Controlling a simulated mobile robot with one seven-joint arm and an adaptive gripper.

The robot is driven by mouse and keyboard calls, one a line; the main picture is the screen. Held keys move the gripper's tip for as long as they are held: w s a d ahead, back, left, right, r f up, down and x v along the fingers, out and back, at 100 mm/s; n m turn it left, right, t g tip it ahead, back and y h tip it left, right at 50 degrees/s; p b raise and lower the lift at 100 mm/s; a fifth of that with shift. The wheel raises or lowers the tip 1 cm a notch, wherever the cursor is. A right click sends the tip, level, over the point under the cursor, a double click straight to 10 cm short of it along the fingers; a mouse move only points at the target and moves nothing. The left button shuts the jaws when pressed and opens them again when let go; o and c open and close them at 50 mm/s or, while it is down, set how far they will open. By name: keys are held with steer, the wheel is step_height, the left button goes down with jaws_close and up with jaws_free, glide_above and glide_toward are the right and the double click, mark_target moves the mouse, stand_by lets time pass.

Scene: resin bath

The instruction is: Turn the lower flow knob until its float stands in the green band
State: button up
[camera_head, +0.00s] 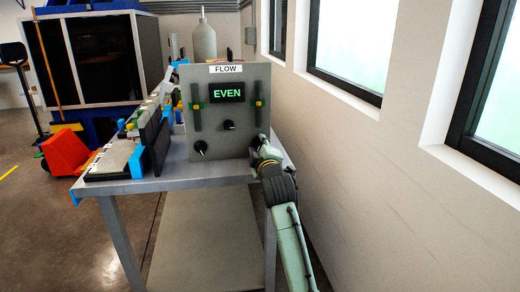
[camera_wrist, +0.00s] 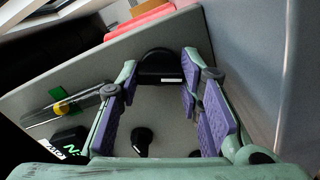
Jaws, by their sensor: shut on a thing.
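My gripper (camera_head: 262,146) is at the panel's lower right. In the wrist view its purple-padded fingers (camera_wrist: 163,92) are shut on a black knob (camera_wrist: 160,66) with a white mark. In the head view my gripper hides this knob.
A small middle knob (camera_head: 229,125) and a lower left knob (camera_head: 200,147) are on the panel. Equipment with blue parts crowds the table's left side. A wall with windows is close on the right. A grey bottle (camera_head: 203,42) stands behind the panel.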

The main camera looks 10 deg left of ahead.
stand_by(0.3)
steer(key=o, duration=1.2)
steer(key=shift+c, duration=0.2)
steer(key=v, duration=1.2)
